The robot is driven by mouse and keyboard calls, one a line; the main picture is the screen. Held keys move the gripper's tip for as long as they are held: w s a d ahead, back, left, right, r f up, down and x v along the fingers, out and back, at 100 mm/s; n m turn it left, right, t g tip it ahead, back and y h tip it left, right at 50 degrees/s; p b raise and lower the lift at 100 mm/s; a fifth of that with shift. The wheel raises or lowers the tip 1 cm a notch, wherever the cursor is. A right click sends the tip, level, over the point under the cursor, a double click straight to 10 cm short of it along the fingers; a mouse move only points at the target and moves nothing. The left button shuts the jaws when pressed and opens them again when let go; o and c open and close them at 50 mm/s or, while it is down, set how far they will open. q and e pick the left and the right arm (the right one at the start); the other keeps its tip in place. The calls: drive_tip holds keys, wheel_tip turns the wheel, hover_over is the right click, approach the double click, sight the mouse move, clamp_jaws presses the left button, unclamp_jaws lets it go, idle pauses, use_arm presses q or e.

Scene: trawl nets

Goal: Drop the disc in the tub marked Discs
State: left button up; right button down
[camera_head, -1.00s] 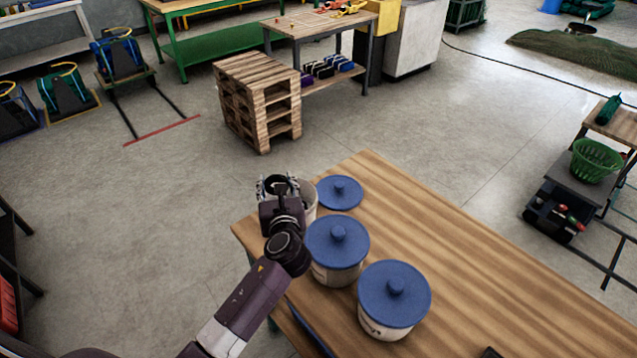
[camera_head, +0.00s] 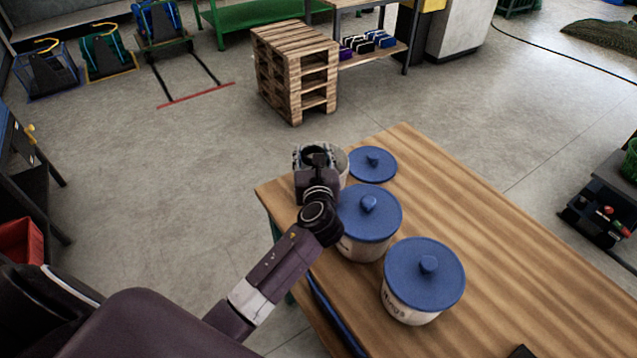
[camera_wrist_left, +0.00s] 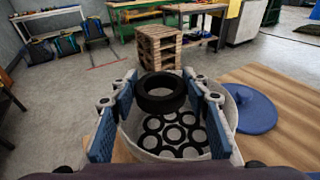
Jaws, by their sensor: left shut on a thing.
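My left gripper (camera_head: 315,158) is over the open tub (camera_head: 341,163) at the far left corner of the table. In the left wrist view its blue-padded fingers (camera_wrist_left: 160,122) are shut on the black ring-shaped disc (camera_wrist_left: 160,92), held over the tub's mouth. Several similar black rings (camera_wrist_left: 172,133) lie inside the tub (camera_wrist_left: 232,115). A blue lid (camera_head: 372,164) lies flat beside it on the table. I cannot see the open tub's marking. My right gripper is not in view.
Two tubs with blue lids on, a middle one (camera_head: 368,212) and a near one (camera_head: 424,274), stand on the wooden table (camera_head: 520,270). The near tub's writing is only partly legible. A pallet stack (camera_head: 294,70) stands on the floor beyond. The table's right side is mostly clear.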

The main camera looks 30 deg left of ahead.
use_arm(q)
drive_tip(key=shift+f, duration=0.2)
drive_tip(key=o, duration=1.2)
drive_tip(key=v, duration=1.2)
drive_tip(key=shift+f, duration=0.1)
